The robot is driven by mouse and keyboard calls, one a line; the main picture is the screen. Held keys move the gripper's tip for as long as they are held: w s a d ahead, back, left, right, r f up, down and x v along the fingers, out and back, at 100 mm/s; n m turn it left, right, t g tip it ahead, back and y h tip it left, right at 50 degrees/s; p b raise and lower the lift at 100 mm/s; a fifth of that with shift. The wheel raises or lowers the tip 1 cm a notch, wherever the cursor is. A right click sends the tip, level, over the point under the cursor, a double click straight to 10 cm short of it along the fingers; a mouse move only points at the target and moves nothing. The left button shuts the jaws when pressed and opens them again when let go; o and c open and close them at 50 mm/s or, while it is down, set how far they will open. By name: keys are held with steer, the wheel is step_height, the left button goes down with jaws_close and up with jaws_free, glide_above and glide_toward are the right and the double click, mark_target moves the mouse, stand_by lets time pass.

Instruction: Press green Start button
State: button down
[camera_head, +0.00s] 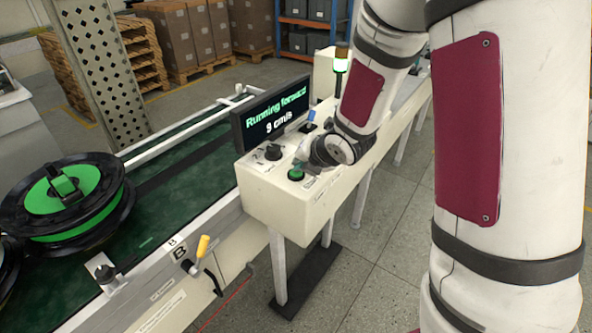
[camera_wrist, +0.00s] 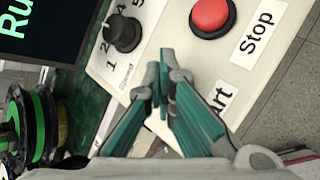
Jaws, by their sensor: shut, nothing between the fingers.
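The green Start button (camera_head: 296,174) is on the front part of the cream control box (camera_head: 262,200) in the head view. My gripper (camera_wrist: 161,88) is shut and empty, its teal fingers pointing at the panel in the wrist view. In the head view its fingertips are right at the green button; I cannot tell whether they touch it. In the wrist view the fingers hide the button, and only "art" of the Start label (camera_wrist: 221,96) shows. The red Stop button (camera_wrist: 209,14) with its label lies beyond the fingertips.
A black numbered knob (camera_wrist: 123,33) sits left of the fingers. A screen (camera_head: 270,112) on the box reads "Running forward 9 cm/s". A green conveyor (camera_head: 165,195) carries a black and green spool (camera_head: 66,197). A yellow-handled lever (camera_head: 202,247) sticks out at the conveyor's side.

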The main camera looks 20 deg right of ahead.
steer(key=shift+r+p, duration=0.65)
steer(key=shift+r, duration=0.3)
steer(key=shift+r+p, duration=1.9)
steer(key=shift+r, duration=0.6)
steer(key=s+d+r+m+g+h, duration=0.1)
steer(key=s+d+r+m+h, duration=0.3)
steer(key=s+r+m, duration=1)
steer(key=s+a+r+m+g+y, duration=0.1)
steer(key=s+a+m, duration=0.1)
steer(key=s+m, duration=0.5)
steer(key=s+a+r+m+g+y, duration=0.1)
steer(key=s+a+r+m, duration=0.1)
steer(key=s+m, duration=0.6)
steer(key=s, duration=0.4)
steer(key=shift+s+a+g, duration=0.3)
steer(key=shift+a+g, duration=0.05)
steer(key=shift+g, duration=0.05)
